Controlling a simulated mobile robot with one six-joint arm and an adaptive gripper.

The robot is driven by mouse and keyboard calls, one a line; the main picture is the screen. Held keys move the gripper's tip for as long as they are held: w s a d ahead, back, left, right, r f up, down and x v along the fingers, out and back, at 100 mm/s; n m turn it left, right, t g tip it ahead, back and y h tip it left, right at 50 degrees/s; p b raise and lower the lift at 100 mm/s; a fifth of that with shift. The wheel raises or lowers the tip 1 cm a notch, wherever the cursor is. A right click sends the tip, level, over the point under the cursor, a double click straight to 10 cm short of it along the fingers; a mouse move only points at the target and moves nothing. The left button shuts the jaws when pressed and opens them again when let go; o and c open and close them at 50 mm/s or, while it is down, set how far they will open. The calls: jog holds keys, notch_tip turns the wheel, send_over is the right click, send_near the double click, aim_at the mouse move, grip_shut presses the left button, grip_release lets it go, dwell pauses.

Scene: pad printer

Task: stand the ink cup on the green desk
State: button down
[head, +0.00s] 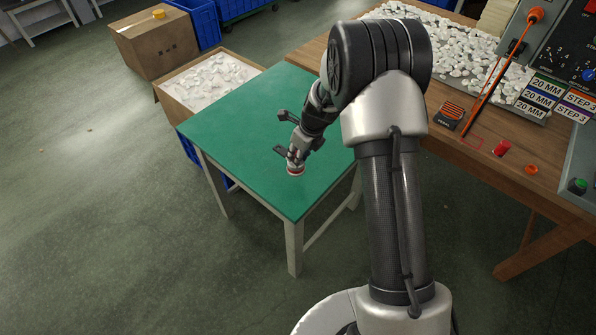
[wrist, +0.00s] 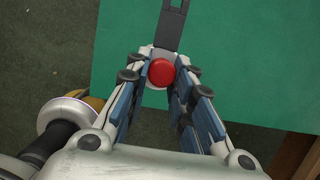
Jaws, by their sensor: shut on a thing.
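The ink cup (head: 295,172) shows a red and white body under my gripper (head: 298,158). In the wrist view its round red top (wrist: 161,72) sits between the fingertips of my gripper (wrist: 160,75), which is shut on it. The cup is over the green desk (head: 240,125), toward the desk's front right part in the head view. It looks upright and at or just above the surface; I cannot tell whether it touches. The fingers hide part of the cup. The desk also fills the upper right of the wrist view (wrist: 245,60).
Around the cup the desktop is bare. The wooden workbench (head: 520,190) on the right holds a red cylinder (head: 502,148), an orange piece (head: 531,169) and a control panel (head: 565,50). A carton of white pieces (head: 210,80) stands behind the desk, with a closed carton (head: 155,45) beyond.

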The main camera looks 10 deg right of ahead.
aim_at(298, 170)
notch_tip(298, 170, down, 6)
jog(key=shift+w+b, duration=0.1)
jog(key=shift+b, duration=0.95)
jog(key=shift+r, duration=0.1)
jog(key=shift+f, duration=0.35)
jog(key=shift+s+f, duration=0.25)
jog(key=c, duration=1.4)
grip_release()
jog(key=shift+f, duration=0.25)
jog(key=shift+r, duration=0.2)
